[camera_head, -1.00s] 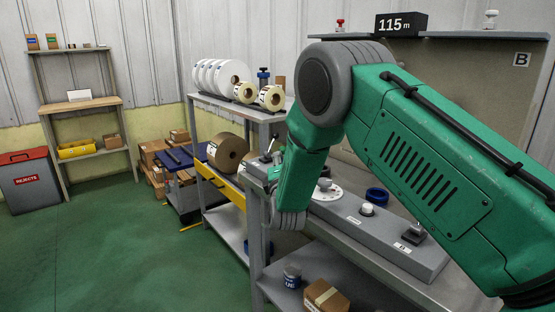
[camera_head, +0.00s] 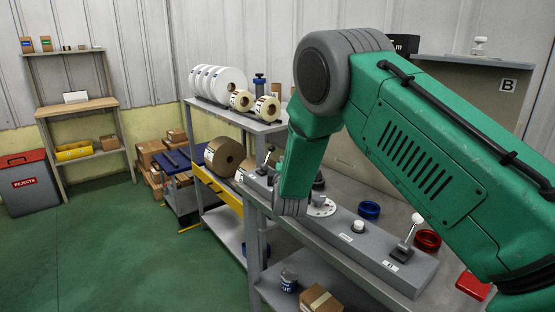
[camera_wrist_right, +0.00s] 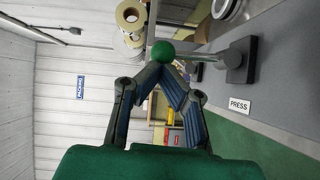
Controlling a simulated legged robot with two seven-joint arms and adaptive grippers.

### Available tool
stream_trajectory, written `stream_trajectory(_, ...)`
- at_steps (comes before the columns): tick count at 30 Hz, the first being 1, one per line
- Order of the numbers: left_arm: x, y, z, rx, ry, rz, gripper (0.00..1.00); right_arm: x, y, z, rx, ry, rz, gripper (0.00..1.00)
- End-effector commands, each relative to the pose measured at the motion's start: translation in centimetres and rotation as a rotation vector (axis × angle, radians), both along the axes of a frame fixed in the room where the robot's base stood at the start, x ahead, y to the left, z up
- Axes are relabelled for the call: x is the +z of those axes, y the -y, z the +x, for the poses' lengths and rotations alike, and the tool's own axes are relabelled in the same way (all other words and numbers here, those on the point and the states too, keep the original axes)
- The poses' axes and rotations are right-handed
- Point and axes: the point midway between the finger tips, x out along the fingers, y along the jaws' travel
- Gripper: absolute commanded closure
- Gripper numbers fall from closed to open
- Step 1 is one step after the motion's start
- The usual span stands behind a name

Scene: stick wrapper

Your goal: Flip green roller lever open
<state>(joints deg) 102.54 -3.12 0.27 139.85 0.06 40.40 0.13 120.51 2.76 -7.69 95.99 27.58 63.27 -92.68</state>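In the right wrist view, a lever has a round green knob (camera_wrist_right: 163,52) on a thin metal rod. The rod runs right to a dark base (camera_wrist_right: 240,60) on a grey surface, near a label reading PRESS. The fingers of my right gripper (camera_wrist_right: 161,72) converge close together at the near edge of the knob. I cannot tell whether they clamp it or only touch it. In the head view my right forearm reaches down over the grey control panel (camera_head: 372,249), and its gripper is hidden. My left gripper is in neither current view.
The panel carries a white dial (camera_head: 320,208), a white button (camera_head: 358,227) and a white-knobbed lever (camera_head: 405,246). A blue ring (camera_head: 369,210) and red ring (camera_head: 428,240) lie behind it. Label rolls (camera_head: 267,108) stand on the neighbouring bench. A carton (camera_head: 321,300) sits on the lower shelf.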

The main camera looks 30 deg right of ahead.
Motion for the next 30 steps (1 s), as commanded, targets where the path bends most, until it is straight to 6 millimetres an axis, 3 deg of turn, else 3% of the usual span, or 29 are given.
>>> stream_trajectory(3,2.0,0.0,0.0,0.000,0.000,0.000,0.42,0.9,1.0,0.0,-0.002,-0.009,0.109,1.00)
stream_trajectory(12,4.4,0.0,0.0,0.000,0.000,0.000,0.42,0.9,2.8,0.2,-0.002,-0.029,0.356,1.00)
stream_trajectory(30,5.7,0.0,0.0,0.000,0.000,0.000,0.42,0.5,4.4,0.3,-0.001,-0.044,0.561,1.00)
